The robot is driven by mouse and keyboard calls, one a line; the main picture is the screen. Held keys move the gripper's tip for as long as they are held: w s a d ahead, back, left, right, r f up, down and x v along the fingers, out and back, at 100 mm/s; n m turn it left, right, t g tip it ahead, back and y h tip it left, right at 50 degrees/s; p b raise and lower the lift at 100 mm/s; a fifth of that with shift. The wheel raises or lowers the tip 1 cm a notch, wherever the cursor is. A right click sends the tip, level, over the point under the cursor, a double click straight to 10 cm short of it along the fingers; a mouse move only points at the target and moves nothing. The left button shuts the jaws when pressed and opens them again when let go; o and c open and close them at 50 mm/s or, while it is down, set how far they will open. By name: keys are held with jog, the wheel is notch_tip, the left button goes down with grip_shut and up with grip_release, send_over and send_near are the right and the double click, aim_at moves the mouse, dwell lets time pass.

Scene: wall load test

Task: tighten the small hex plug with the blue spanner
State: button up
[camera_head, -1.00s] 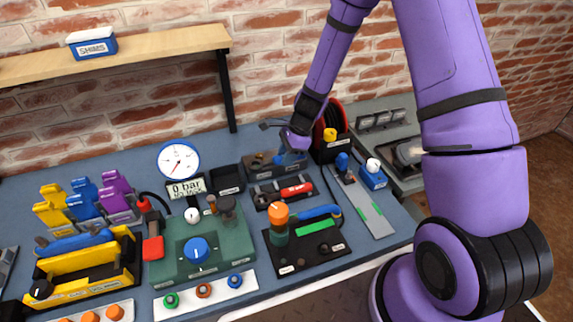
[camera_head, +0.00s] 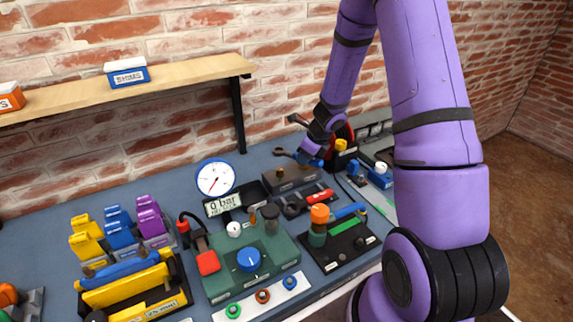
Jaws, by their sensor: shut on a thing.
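My gripper (camera_head: 315,150) is at the back of the bench, right of centre, seen from behind and small. It is shut on the blue spanner (camera_head: 306,159), whose dark open jaw sticks out to the left above the bench. A green block (camera_head: 225,280) in the middle carries a blue knob (camera_head: 249,260), a small brown fitting (camera_head: 252,214) and a dark grey fitting (camera_head: 270,215). I cannot tell whether the brown fitting is the small hex plug. A white gauge (camera_head: 215,179) and a display reading 0 bar stand behind the block.
A dark brown block (camera_head: 290,177) and a tray with a red-handled tool (camera_head: 318,196) lie below my gripper. A black plate (camera_head: 355,252) with an orange knob stands in front. Yellow, blue and purple clamps (camera_head: 118,228) stand left. A shelf (camera_head: 175,79) overhangs the back left.

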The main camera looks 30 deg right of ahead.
jog(key=shift+f, duration=3.05)
jog(key=shift+f, duration=1.4)
dwell(0.4)
jog(key=shift+s+a+m, duration=0.1)
jog(key=shift+a+m, duration=0.05)
jog(key=shift+m, duration=0.15)
